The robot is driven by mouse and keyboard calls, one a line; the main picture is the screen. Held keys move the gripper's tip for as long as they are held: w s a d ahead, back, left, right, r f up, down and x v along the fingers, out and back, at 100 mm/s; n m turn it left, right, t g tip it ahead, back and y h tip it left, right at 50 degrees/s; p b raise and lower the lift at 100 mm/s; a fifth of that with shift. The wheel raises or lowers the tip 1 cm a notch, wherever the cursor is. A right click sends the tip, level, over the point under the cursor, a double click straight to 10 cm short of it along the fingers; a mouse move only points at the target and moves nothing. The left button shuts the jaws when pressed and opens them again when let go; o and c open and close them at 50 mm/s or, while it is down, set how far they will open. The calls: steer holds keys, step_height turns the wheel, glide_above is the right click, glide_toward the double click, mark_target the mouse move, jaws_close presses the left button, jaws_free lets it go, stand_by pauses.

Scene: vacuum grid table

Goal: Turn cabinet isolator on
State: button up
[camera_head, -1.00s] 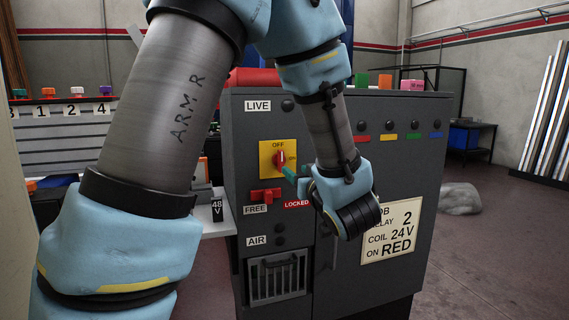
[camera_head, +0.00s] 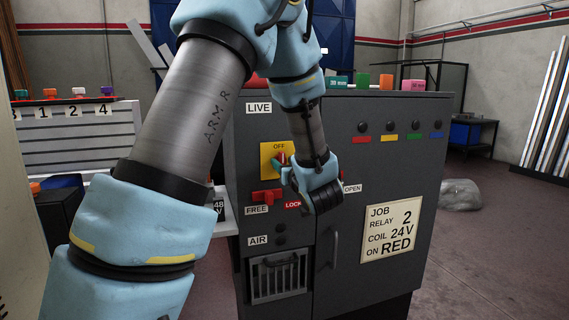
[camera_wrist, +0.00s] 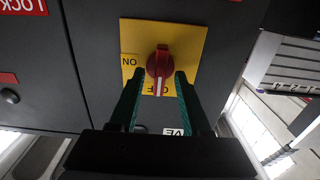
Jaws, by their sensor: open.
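The grey cabinet (camera_head: 385,170) stands in front of me. Its isolator is a red rotary knob on a yellow plate (camera_head: 266,150) marked OFF at the top, upper left on the cabinet front. In the wrist view the plate (camera_wrist: 190,40) shows ON and OFF marks, and the knob (camera_wrist: 160,64) has its white line toward the OFF mark. My gripper (camera_head: 286,170) is at the knob in the head view. In the wrist view its two green fingers (camera_wrist: 158,85) are open, one either side of the knob's pointer end. I cannot tell whether they touch it.
Below the plate is a red slider (camera_head: 266,196) between FREE and LOCKED labels. A dark door handle (camera_head: 331,248) and a vent grille (camera_head: 279,277) are lower down. A job card (camera_head: 391,231) is on the door. Coloured blocks (camera_head: 386,81) stand on top.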

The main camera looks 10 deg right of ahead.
steer(key=shift+c, duration=0.4)
jaws_close()
steer(key=shift+d+m+p, duration=0.1)
steer(key=shift+m+p, duration=0.2)
steer(key=m+p, duration=0.2)
steer(key=m, duration=0.1)
steer(key=shift+d+r+m+p, duration=0.1)
steer(key=shift+r+m+p, duration=0.05)
steer(key=shift+m+p, duration=0.25)
steer(key=m+p, duration=0.3)
steer(key=m, duration=0.1)
steer(key=shift+d+m+p, duration=0.1)
steer(key=shift+m+p, duration=0.2)
steer(key=shift+p, duration=0.05)
steer(key=m+p, duration=0.3)
steer(key=m, duration=0.1)
steer(key=shift+p, duration=0.3)
steer(key=shift+f+m+p, duration=0.2)
steer(key=shift+m+p, duration=0.45)
steer(key=shift+m, duration=0.3)
steer(key=shift+f+m+p, duration=0.15)
steer(key=shift+m+p, duration=0.45)
steer(key=shift+m, duration=0.35)
steer(key=shift+f, duration=0.1)
